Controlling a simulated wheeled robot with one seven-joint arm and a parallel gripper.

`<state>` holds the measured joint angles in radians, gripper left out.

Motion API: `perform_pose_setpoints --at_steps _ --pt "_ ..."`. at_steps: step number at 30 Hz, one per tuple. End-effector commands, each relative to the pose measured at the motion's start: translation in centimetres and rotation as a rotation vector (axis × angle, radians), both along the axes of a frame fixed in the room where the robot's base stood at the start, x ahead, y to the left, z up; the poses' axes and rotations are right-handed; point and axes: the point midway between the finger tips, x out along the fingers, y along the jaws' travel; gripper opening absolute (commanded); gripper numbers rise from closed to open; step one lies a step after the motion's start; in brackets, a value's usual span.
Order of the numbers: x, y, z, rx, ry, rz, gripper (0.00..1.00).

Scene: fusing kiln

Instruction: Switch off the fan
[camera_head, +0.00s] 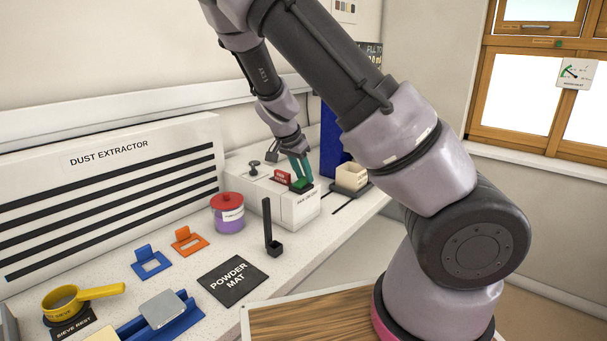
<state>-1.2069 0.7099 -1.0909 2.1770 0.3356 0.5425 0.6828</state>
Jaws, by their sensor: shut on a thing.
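A white control box (300,208) stands on the counter at the back, with a small dark label on its front that is too small to read surely. On its top sit a red block (281,177) with pale lettering and a green block (301,186) just right of it. My gripper (302,180) points down with teal fingers at the green block and is shut on it. The fingers hide part of the green block and the top around it. A small dark knob or lever (254,167) sits at the left of the box top.
The dust extractor (110,190) lines the wall at left. A purple jar (229,218) with a red lid and a black upright holder (272,238) stand before the box. The powder mat (232,280) is bare. A cream block (351,177) and a blue panel (330,150) are close right.

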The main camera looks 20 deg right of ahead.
Motion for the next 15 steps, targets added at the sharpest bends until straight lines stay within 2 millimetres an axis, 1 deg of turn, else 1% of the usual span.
perform_pose_setpoints --at_steps 2,3,4,5,15 --pt "-0.01 -0.01 -0.01 0.000 0.000 0.000 0.00" --pt "-0.01 -0.01 -0.01 0.001 0.001 0.000 0.46" --pt "-0.01 -0.01 -0.01 0.001 0.001 0.000 0.58" --pt "0.00 0.00 -0.01 0.001 0.001 0.000 0.65" --pt "-0.02 0.10 0.17 0.001 0.000 0.001 0.65"
